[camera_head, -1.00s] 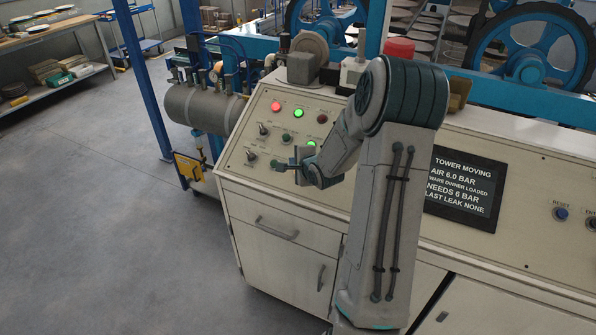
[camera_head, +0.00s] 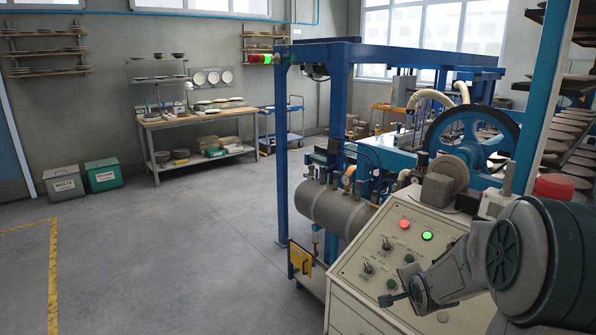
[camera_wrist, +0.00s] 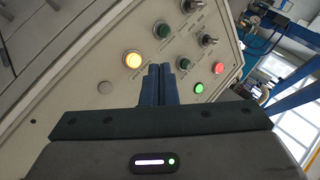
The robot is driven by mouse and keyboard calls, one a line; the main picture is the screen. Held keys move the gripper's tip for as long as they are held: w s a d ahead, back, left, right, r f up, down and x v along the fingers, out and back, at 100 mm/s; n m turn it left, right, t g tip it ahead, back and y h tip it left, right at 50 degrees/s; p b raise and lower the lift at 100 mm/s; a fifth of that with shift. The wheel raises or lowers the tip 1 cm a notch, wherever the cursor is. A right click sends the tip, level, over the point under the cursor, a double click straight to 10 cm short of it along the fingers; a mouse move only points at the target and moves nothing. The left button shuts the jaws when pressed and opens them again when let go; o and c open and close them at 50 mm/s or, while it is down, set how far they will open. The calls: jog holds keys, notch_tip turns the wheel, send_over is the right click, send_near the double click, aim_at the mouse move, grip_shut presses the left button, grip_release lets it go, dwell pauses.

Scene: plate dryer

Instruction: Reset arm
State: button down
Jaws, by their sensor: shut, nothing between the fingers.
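My gripper (camera_head: 391,299) is at the lower right in the head view, in front of the sloped control panel (camera_head: 377,225). Its two dark fingers (camera_wrist: 160,84) are together in the wrist view, with nothing between them. The panel carries a lit red lamp (camera_head: 405,223), a lit green lamp (camera_head: 427,236) and several switches. In the wrist view a lit amber lamp (camera_wrist: 133,60) shows left of the fingertips. I cannot tell whether the fingers touch the panel.
A grey cylindrical tank (camera_head: 338,207) stands left of the panel inside a blue frame (camera_head: 282,150). A red cap (camera_head: 556,187) is beside my arm. A workbench (camera_head: 190,125) and bins (camera_head: 64,184) stand at the back left. The floor (camera_head: 190,240) on the left is clear.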

jog(key=s+a+r+n+g, duration=0.2)
jog(key=s+a+r+n, duration=0.1)
jog(key=s, duration=0.6)
jog(key=s+a+r+n+g+y, duration=0.1)
jog(key=s+a+r+n+g, duration=0.1)
jog(key=s+a+n, duration=0.4)
jog(key=s+a+r+n+g, duration=0.1)
jog(key=s+a+r+n, duration=0.2)
jog(key=s, duration=1)
jog(key=a+n, duration=0.1)
jog(key=n, duration=0.1)
jog(key=shift+a+r+n+g, duration=0.25)
jog(key=shift+r+n+g, duration=0.05)
jog(key=shift+r+g, duration=0.1)
